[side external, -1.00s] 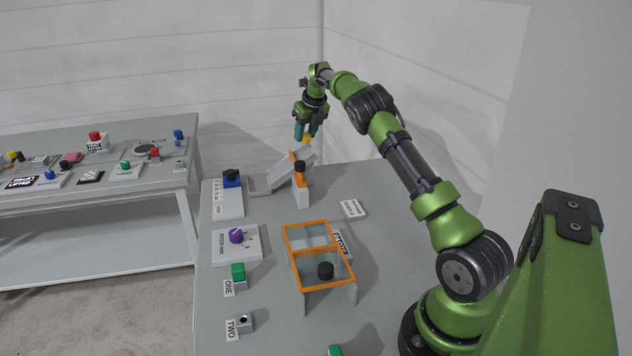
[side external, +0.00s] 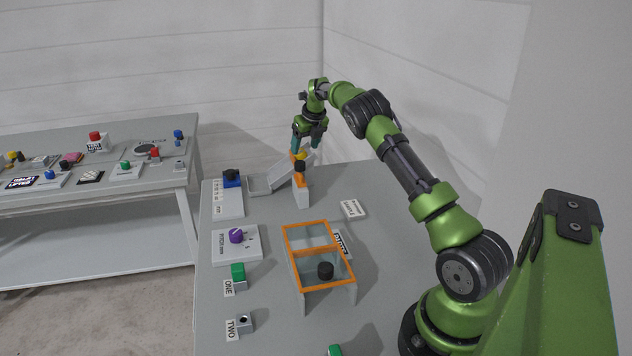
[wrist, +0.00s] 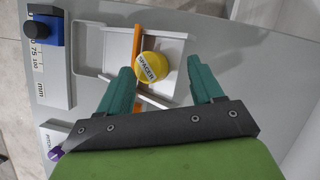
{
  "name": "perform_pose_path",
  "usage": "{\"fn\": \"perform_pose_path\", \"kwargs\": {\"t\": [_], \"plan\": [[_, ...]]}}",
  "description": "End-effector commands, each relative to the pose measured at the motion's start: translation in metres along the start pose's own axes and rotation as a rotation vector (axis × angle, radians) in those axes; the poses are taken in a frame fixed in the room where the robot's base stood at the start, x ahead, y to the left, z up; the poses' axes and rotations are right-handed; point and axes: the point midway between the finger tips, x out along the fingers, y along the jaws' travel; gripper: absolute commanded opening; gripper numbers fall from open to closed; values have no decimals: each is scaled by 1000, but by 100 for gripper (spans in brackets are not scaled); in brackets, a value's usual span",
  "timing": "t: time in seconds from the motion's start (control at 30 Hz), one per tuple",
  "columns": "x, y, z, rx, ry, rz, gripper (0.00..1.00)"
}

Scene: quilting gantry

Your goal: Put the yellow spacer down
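The yellow spacer (side external: 299,157) sits at the upper end of a sloping pale chute (side external: 282,180), by an orange strip. In the wrist view the spacer (wrist: 152,68), a round disc labelled SPACER, overlaps the orange strip (wrist: 138,46). My gripper (side external: 307,149) is just above it at the far end of the table. Its teal fingers are spread on either side of the spacer with a gap at each side, so it is open and empty. What bears the spacer underneath is partly hidden.
A blue slider block (side external: 232,180) on a millimetre scale is to the left. An orange-framed clear cover (side external: 312,247) with a black knob is nearer. The table's right side is mostly clear.

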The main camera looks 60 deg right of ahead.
Motion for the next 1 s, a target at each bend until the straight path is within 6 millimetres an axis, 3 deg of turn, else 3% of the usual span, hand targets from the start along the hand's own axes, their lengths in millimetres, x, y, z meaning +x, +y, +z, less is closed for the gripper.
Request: {"fn": "perform_pose_path", "kwargs": {"t": [0.23, 0.37, 0.8, 1.0], "plan": [[-1, 0, 1, 0, -1, 0, 66], [-12, 0, 3, 1, -3, 0, 66], [-101, 0, 2, 0, -3, 1, 66], [-122, 0, 2, -2, -2, 0, 66]]}}
